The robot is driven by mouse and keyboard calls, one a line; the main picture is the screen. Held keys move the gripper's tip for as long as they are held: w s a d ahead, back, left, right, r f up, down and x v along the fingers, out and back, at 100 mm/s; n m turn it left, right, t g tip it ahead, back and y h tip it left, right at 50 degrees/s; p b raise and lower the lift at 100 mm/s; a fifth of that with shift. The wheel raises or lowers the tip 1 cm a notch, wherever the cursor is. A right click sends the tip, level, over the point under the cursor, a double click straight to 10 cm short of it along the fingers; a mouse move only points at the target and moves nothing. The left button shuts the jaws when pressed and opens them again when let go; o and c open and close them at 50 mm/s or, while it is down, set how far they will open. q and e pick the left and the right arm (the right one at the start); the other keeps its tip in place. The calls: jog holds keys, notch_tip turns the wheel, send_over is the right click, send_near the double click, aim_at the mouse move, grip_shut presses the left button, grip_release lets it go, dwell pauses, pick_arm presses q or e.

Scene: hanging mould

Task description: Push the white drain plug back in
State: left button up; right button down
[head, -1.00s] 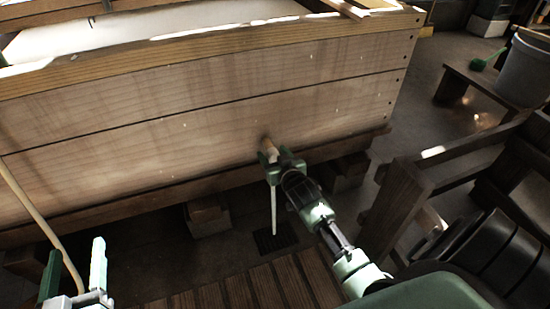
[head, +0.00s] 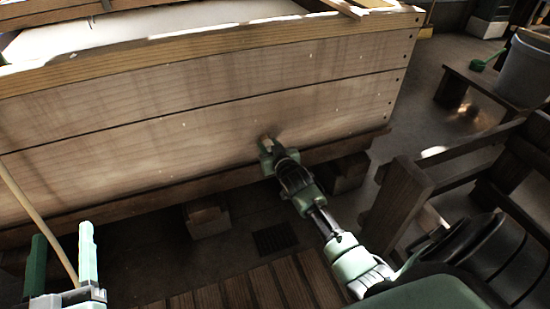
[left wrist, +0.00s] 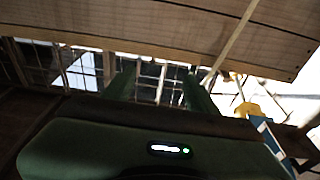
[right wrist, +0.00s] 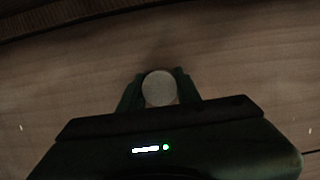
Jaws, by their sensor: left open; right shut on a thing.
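The white drain plug (right wrist: 159,88) shows as a pale round disc in the right wrist view, between the two fingers of my right gripper (right wrist: 159,80). The gripper is shut on it, right against the plank wall of the wooden vat (head: 330,75). In the head view my right gripper (head: 268,151) is at the lower part of that wall and mostly hides the plug. How deep the plug sits is hidden. No white stream shows below it. My left gripper (head: 60,258) is open and empty at the lower left, apart from the vat.
White contents (head: 200,33) fill the vat. A thin pale pole (head: 38,215) leans at the left, near my left gripper. A dark floor grate (head: 275,238) and wooden slats (head: 235,290) lie below. A wooden frame (head: 395,205) and grey bucket (head: 525,70) stand right.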

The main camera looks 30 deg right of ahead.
jog(key=c, duration=1.4)
grip_release()
jog(key=shift+w+d+r, duration=0.1)
jog(key=shift+r, duration=0.05)
jog(key=o, duration=0.5)
jog(key=shift+w, duration=0.1)
